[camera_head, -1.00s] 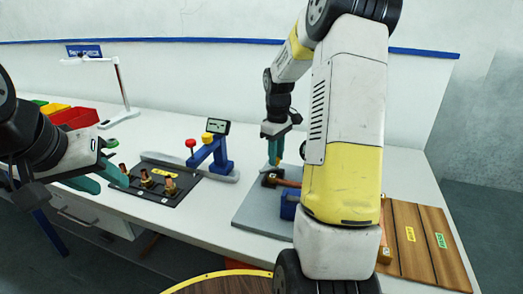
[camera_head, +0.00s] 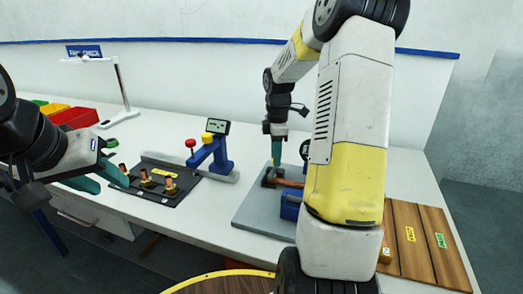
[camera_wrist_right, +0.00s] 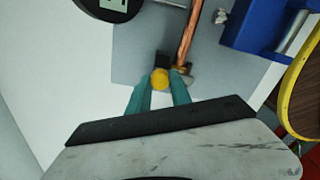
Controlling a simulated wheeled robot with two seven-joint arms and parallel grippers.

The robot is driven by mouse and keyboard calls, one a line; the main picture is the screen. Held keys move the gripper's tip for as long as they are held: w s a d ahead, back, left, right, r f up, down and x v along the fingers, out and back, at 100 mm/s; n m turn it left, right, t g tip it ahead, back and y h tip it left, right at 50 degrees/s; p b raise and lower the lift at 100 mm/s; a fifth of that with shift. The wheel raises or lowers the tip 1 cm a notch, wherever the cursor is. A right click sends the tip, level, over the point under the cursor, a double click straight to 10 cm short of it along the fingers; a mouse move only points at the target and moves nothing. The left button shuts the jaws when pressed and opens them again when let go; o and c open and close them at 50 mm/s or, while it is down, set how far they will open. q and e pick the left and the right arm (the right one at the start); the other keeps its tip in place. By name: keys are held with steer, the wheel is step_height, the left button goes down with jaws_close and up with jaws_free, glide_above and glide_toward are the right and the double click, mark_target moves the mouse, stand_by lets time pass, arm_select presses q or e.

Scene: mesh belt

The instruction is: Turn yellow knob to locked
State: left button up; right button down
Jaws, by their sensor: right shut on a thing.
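The yellow knob (camera_wrist_right: 160,78) shows in the right wrist view, between the two teal fingertips of my right gripper (camera_wrist_right: 161,84). The fingers are shut on it. It sits beside a dark block that holds the end of a copper tube (camera_wrist_right: 188,38). In the head view my right gripper (camera_head: 276,158) points down at the block on the grey plate (camera_head: 258,212), and the knob is hidden there. I cannot read any lock marking. My left gripper (camera_head: 103,180) is open and empty at the left, near the copper fittings (camera_head: 146,178).
A blue clamp (camera_wrist_right: 255,25) stands right of the tube, and a round black gauge (camera_wrist_right: 108,8) is left of it. Wooden boards (camera_head: 420,240) lie at the right.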

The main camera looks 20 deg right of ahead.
steer(key=shift+w+r+n, duration=0.1)
steer(key=shift+n, duration=0.2)
steer(key=c, duration=1.2)
jaws_free()
steer(key=shift+o, duration=0.2)
step_height(320, 180, up, 8)
steer(key=shift+f, duration=0.25)
steer(key=shift+r, duration=0.1)
